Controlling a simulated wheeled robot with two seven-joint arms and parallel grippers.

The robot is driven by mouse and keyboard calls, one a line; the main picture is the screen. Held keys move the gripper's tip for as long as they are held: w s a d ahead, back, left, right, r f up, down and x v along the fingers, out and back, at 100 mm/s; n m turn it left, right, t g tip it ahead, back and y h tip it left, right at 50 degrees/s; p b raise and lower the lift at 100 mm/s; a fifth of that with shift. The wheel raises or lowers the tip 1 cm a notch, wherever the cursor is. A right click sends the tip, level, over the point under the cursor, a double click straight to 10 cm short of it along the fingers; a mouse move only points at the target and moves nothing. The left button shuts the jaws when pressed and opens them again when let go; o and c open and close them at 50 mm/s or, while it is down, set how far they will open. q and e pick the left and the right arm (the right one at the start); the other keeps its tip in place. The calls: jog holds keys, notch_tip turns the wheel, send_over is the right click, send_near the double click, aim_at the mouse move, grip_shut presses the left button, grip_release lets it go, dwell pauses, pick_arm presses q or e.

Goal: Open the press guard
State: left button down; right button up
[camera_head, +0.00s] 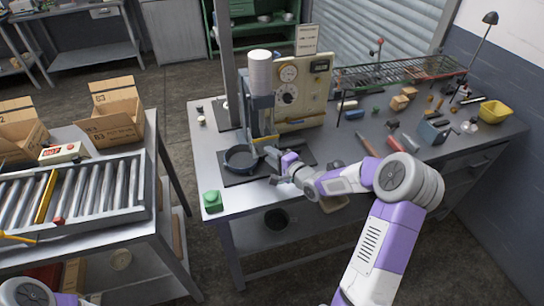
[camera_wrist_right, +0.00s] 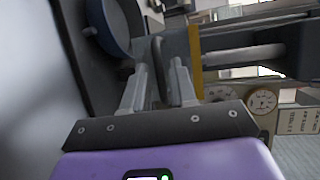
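The press (camera_head: 262,100) stands on the workbench, with a white cylinder on top and a gauge panel behind it. Its guard (camera_wrist_right: 196,62) shows a yellow edge in the right wrist view; in the head view the guard is small and partly hidden by my gripper. A dark, curved handle (camera_wrist_right: 157,55) stands beside the yellow edge. My right gripper (camera_wrist_right: 160,75) has its two fingers on either side of this handle, with a gap visible; it also shows in the head view (camera_head: 277,158). A dark round pan (camera_head: 240,158) sits at the press base. My left gripper is out of view.
A green button box (camera_head: 212,201) sits at the bench's front left corner. A roller conveyor (camera_head: 95,190) and open cartons (camera_head: 112,115) are at left. Small tools, a wire rack (camera_head: 400,72) and a yellow bin (camera_head: 496,112) occupy the bench's right side.

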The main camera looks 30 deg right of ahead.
grip_shut()
dwell(1.2)
